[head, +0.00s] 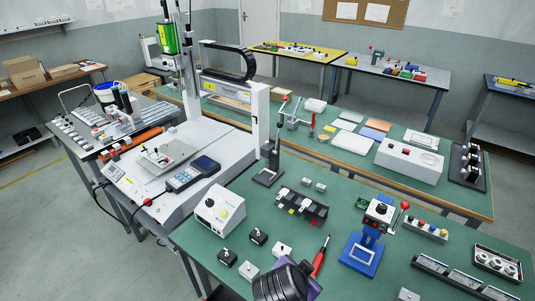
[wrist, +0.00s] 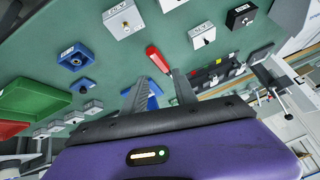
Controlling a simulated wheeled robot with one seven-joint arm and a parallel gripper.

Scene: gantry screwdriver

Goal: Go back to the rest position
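My gripper is at the bottom centre of the head view, where only its dark wrist and a purple part show and its fingers are hidden. In the wrist view my gripper (wrist: 160,80) shows two grey fingers standing apart with nothing held between them. A red-handled screwdriver (head: 320,258) lies on the green bench top beside my wrist; its red handle (wrist: 157,58) shows just beyond the fingertips. The gantry screwdriver machine (head: 232,90) stands at the upper left of the head view, with a green driver body (head: 168,38). No rest position is marked in view.
Small switch boxes (head: 258,236), a white control box (head: 218,210), a blue-based press (head: 362,252) and a dark terminal rack (head: 302,207) stand around my gripper on the green bench (head: 330,195). A green bin (wrist: 35,97) shows in the wrist view.

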